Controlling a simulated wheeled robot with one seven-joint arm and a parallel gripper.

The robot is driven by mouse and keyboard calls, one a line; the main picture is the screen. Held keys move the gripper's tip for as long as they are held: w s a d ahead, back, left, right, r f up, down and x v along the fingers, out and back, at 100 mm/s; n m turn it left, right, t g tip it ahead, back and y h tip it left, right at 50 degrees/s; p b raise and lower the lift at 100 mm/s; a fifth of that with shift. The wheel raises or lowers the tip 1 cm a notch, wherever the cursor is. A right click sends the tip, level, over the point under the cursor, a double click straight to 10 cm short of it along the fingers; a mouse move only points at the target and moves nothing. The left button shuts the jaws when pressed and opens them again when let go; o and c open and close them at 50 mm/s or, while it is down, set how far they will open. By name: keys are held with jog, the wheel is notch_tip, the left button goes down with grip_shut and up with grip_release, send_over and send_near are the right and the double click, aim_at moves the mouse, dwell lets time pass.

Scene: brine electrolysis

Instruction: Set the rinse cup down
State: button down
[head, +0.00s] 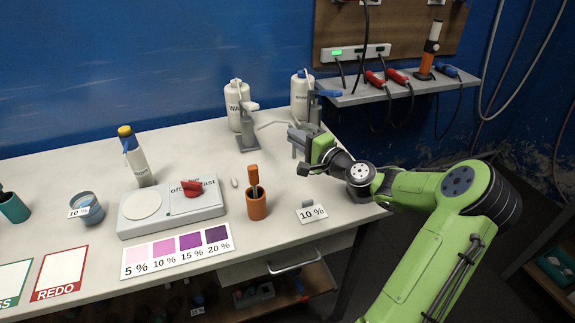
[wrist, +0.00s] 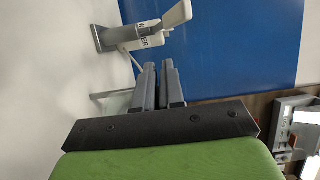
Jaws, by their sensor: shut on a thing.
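My gripper (head: 300,142) is at the right end of the bench, just in front of the white bottles, above the bench top. In the wrist view its grey fingers (wrist: 158,85) are close together. A pale, see-through shape with a grey edge (wrist: 112,104) shows beside the fingers; I take it to be the rinse cup, held in my gripper. Its outline is mostly hidden, and I cannot tell its height above the bench. A white bottle with a dispenser (wrist: 140,36) lies beyond the fingertips in the wrist view.
Two white bottles (head: 236,105) (head: 300,92) and a grey stand (head: 247,140) are close to my gripper. A shelf (head: 400,86) overhangs the right.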

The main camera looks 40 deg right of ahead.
notch_tip(320, 180, down, 10)
jog(key=b, duration=0.4)
jog(key=shift+w+d+r, duration=0.1)
jog(key=shift+r, duration=0.05)
jog(key=c, duration=1.2)
grip_release()
jog(key=shift+c, duration=0.2)
